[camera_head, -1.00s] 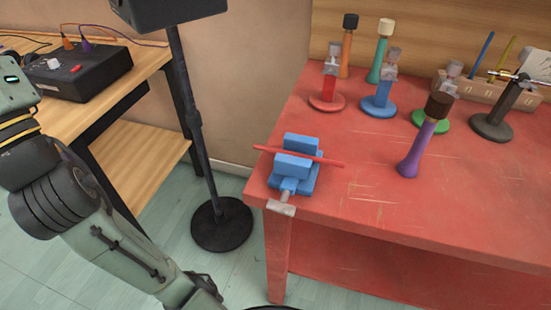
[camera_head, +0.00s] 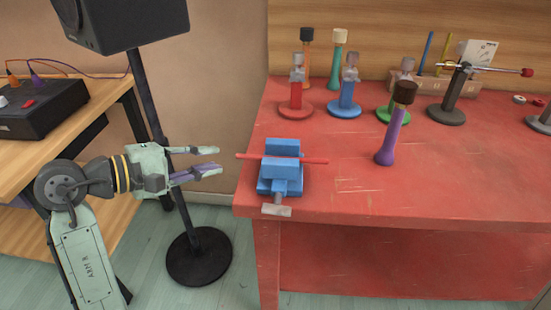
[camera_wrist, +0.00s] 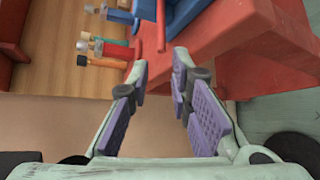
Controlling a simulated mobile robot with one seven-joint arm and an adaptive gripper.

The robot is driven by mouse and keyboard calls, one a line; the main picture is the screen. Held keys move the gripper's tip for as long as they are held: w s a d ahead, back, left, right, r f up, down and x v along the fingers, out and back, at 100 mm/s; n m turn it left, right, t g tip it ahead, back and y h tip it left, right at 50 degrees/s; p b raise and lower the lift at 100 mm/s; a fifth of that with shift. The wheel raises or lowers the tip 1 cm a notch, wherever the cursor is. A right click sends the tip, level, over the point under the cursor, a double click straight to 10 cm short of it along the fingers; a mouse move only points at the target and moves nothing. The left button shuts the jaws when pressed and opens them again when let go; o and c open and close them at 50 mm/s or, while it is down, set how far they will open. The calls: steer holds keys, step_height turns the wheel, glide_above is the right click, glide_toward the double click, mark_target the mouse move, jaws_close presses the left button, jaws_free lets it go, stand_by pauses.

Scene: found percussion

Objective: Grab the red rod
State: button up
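The thin red rod (camera_head: 308,161) lies across a blue vise (camera_head: 280,182) at the front left corner of the red table. The rod's left end sticks out past the table's left edge. My gripper (camera_head: 219,161) is open and empty, to the left of the rod's left end and apart from it, with its fingers pointing right. In the wrist view, my gripper (camera_wrist: 158,75) shows two purple-padded fingers spread apart. The red rod (camera_wrist: 160,28) is ahead, beyond the fingertips and roughly between them. Part of the blue vise (camera_wrist: 185,12) shows beside it.
A black speaker (camera_head: 122,22) on a stand rises behind my arm. A purple-handled mallet (camera_head: 392,135) stands upright on the red table (camera_head: 460,180), right of the vise. Several coloured stands, such as a red one (camera_head: 296,95), are behind. A wooden bench (camera_head: 45,140) is at left.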

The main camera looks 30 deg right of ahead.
mark_target(237, 156)
steer(key=p+x, duration=0.1)
steer(key=x, duration=0.6)
steer(key=shift+s+d, duration=0.1)
steer(key=shift+d, duration=0.15)
steer(key=shift+c, duration=0.3)
jaws_close()
